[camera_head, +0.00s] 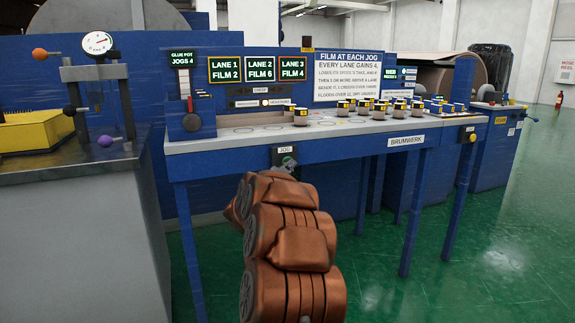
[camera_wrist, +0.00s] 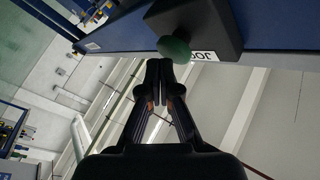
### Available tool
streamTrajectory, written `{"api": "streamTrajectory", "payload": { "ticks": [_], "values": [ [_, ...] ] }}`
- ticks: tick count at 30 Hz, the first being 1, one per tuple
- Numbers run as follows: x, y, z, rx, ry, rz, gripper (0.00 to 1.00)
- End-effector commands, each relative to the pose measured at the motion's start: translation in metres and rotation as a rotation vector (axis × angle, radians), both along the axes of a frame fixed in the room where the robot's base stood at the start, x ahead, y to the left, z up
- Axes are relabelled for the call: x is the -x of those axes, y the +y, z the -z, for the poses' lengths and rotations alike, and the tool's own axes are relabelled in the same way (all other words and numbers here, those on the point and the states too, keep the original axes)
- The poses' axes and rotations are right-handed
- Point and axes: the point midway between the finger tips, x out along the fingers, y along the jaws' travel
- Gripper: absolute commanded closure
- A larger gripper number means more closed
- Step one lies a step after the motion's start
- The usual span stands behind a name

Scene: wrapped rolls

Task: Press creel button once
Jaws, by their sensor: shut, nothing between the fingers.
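A green round button (camera_head: 287,160) sits on a dark box under the front edge of the blue machine, below a JOG label (camera_head: 285,149). In the wrist view the green button (camera_wrist: 175,48) stands out from its black box, beside an upside-down JOG label. My gripper (camera_wrist: 160,66) is shut and empty, its fingertips just short of the button or close beside it; I cannot tell whether they touch. In the head view my copper-coloured arm hides most of the gripper. I cannot make out any label reading creel.
Several small dark-and-yellow wrapped rolls (camera_head: 397,109) stand on the white machine top. A yellow knob (camera_head: 471,138) is on its front right. Lane displays (camera_head: 260,69) and a notice are behind. A grey cabinet (camera_head: 75,220) stands left. Green floor is clear at right.

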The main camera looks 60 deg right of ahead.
Motion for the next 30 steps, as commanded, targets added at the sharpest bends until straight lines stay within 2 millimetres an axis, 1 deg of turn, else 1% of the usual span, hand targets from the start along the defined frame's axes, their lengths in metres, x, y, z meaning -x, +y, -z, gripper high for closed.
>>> {"api": "streamTrajectory", "payload": {
  "ticks": [6,17,23,30],
  "values": [
    [0.007,0.005,0.001,-0.001,0.0,0.001,1.0],
    [0.009,0.005,0.0,0.0,-0.001,0.001,1.0],
    [0.02,0.012,-0.002,0.002,-0.004,0.004,1.0],
    [0.035,0.023,0.001,-0.002,-0.001,0.001,1.0]
  ]
}}
